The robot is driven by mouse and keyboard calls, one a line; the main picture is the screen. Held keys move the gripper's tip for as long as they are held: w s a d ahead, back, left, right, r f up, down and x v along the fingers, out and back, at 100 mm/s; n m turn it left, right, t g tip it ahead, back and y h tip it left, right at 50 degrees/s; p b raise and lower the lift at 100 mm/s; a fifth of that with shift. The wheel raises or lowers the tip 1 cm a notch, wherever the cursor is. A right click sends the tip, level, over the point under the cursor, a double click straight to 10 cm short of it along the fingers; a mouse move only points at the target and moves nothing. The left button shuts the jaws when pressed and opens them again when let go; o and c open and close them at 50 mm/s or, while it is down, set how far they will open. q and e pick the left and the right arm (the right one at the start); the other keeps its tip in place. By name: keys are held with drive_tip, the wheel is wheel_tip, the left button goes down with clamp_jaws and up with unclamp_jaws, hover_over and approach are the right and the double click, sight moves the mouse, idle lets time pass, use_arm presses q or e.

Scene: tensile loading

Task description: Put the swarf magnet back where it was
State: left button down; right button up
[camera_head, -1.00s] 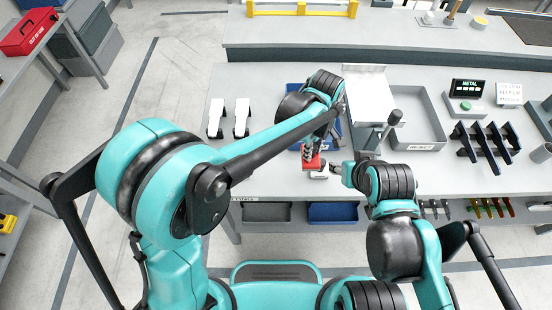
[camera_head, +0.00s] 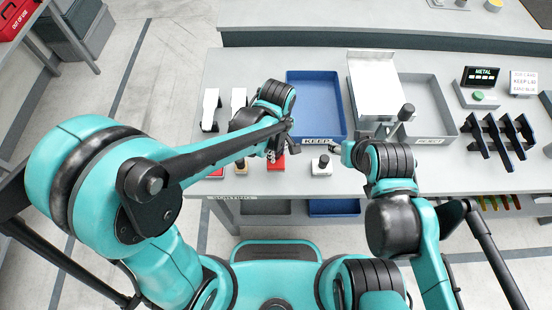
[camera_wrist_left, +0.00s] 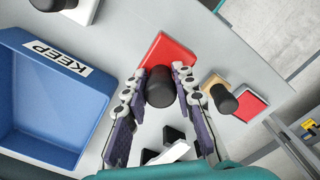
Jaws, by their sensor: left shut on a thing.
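A red block with a black cylindrical knob (camera_head: 277,164), which I take to be the swarf magnet, is at the bench's front, left of the blue KEEP tray. My left gripper (camera_head: 274,153) is over it. In the left wrist view, the fingers (camera_wrist_left: 160,76) are shut on the knob and the red base (camera_wrist_left: 168,52) shows beyond them. I cannot tell whether the base touches the bench. My right gripper (camera_head: 337,148) is by a white block with a black knob (camera_head: 321,166); its finger opening is unclear.
The blue KEEP tray (camera_wrist_left: 30,128) is beside my left gripper. On its other side are a tan block with a black knob (camera_wrist_left: 214,84) and a red square (camera_wrist_left: 250,103). A grey tray (camera_head: 447,105) and black rack (camera_head: 497,138) stand to the right.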

use_arm(q)
drive_tip(key=shift+s+a+f, duration=0.1)
drive_tip(key=shift+a+f, duration=0.05)
drive_tip(key=shift+f, duration=0.05)
wheel_tip(320, 180, down, 4)
drive_tip(key=shift+b, duration=0.9)
drive_tip(key=shift+r, duration=0.15)
drive_tip(key=shift+f, duration=0.25)
drive_tip(key=c, duration=1.2)
unclamp_jaws()
drive_tip(key=shift+r, duration=0.1)
